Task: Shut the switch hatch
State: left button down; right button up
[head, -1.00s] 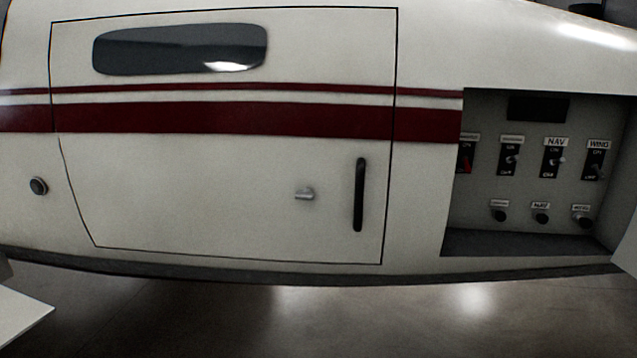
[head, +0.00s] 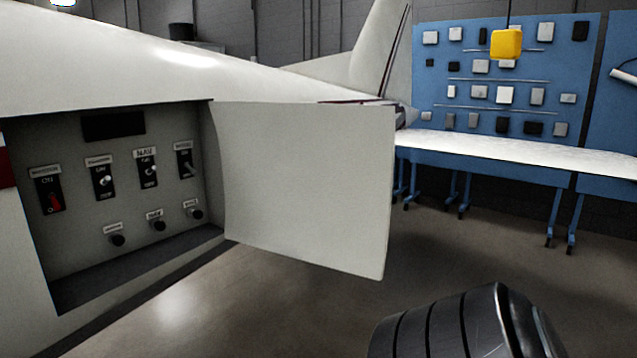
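The switch hatch (head: 305,185) is a white panel hinged at the right edge of the switch recess (head: 130,255) in the aircraft's side. It stands wide open, swung out to the right. The recess is uncovered and shows several toggle switches, one with a red lever (head: 54,203), and a row of dark knobs below. Neither of my grippers shows in the head view. A dark ribbed part at the bottom right may be an arm link of mine; its fingers are not visible.
A blue workbench (head: 490,152) with a white top stands behind the hatch at the right. A blue pegboard (head: 425,75) with several small boxes rises behind it. A yellow box (head: 506,44) hangs in front of the board. Bare floor (head: 430,245) lies between hatch and bench.

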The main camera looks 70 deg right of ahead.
aim_at(309, 182)
jog(key=l, duration=0.5)
jog(key=l+u, duration=0.15)
jog(key=l, duration=0.4)
jog(key=k+l, duration=0.1)
jog(key=l, duration=0.4)
jog(key=l+u, duration=0.1)
jog(key=l, duration=0.4)
jog(key=k+l+u, duration=0.1)
jog(key=l, duration=0.45)
jog(key=k+l, duration=0.1)
jog(key=l, duration=0.4)
jog(key=k+l+u, duration=0.1)
jog(key=l, duration=0.4)
